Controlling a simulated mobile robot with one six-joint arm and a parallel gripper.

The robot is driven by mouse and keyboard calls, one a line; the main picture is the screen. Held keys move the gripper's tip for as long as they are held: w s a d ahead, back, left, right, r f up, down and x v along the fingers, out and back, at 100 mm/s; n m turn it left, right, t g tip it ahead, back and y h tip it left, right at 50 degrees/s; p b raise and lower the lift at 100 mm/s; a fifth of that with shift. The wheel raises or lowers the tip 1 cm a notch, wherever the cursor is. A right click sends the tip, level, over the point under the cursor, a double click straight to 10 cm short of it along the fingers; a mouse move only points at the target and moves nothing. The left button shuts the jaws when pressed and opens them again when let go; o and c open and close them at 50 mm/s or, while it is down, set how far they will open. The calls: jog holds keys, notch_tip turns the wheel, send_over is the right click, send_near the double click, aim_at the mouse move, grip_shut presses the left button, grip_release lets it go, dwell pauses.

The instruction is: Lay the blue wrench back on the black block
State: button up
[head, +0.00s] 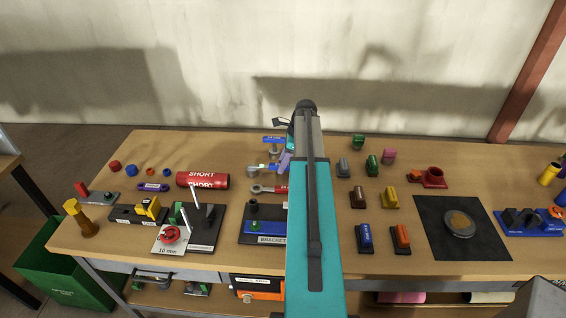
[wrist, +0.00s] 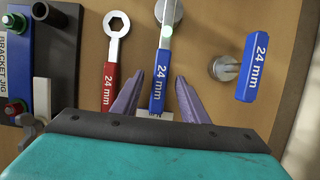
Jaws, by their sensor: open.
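The blue wrench (wrist: 160,75), marked 24 mm, has its blue handle between the two spread fingers of my gripper (wrist: 157,98) in the wrist view. My gripper is open, and I cannot tell if either finger touches the handle. In the head view the blue wrench (head: 260,168) shows just left of my arm, which hides part of the area. Several dark blocks stand on the table, among them a long one (head: 122,213) with a yellow part at the left. I cannot tell which is the task's black block.
A red wrench (wrist: 109,75) lies left of the blue one. A blue 24 mm sign (wrist: 252,68) and a grey peg (wrist: 224,68) are to the right. The bracket jig (head: 268,239) stands near the front edge. A red cylinder (head: 203,180) lies farther left.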

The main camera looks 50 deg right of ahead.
jog(key=shift+p+v, duration=1.55)
jog(key=shift+v, duration=0.95)
jog(key=b+v, duration=0.5)
jog(key=v, duration=0.8)
jog(key=shift+r, duration=0.4)
jog(key=shift+s+d+f, duration=0.1)
jog(key=shift+s+d, duration=0.05)
jog(key=shift+s, duration=0.1)
